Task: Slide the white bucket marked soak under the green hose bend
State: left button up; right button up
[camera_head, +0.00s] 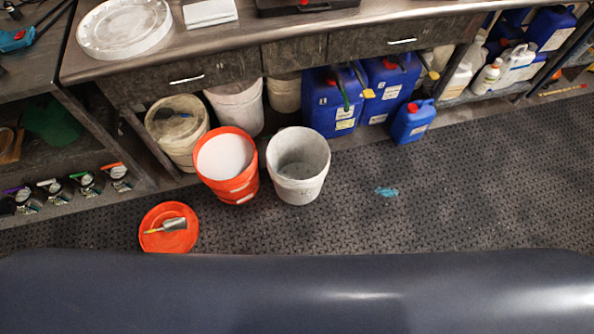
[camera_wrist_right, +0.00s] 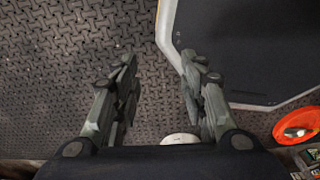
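An open white bucket (camera_head: 315,190) stands upright on the dark floor in the head view, right of an orange bucket (camera_head: 232,190). Its inside looks empty and stained. No soak mark is readable on any bucket. A short green curved piece (camera_head: 341,91) shows at a blue jug under the bench; I cannot tell whether it is the hose bend. My right gripper (camera_wrist_right: 158,62) is open in the right wrist view with nothing between its fingertips. A small pale shape (camera_wrist_right: 180,139) is partly hidden beyond its base. My left gripper is in neither view.
More whitish buckets (camera_head: 235,108) and blue jugs (camera_head: 410,124) stand under the bench (camera_head: 230,50). The orange bucket holds white material. An orange lid (camera_head: 155,243) with a scoop (camera_head: 174,224) lies in front. The floor (camera_head: 480,190) at right is mostly clear, with a blue scrap (camera_head: 386,191).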

aim_at(298, 158)
jog(key=j+z, duration=0.15)
jog(key=j, duration=2)
jog(key=i, duration=0.05)
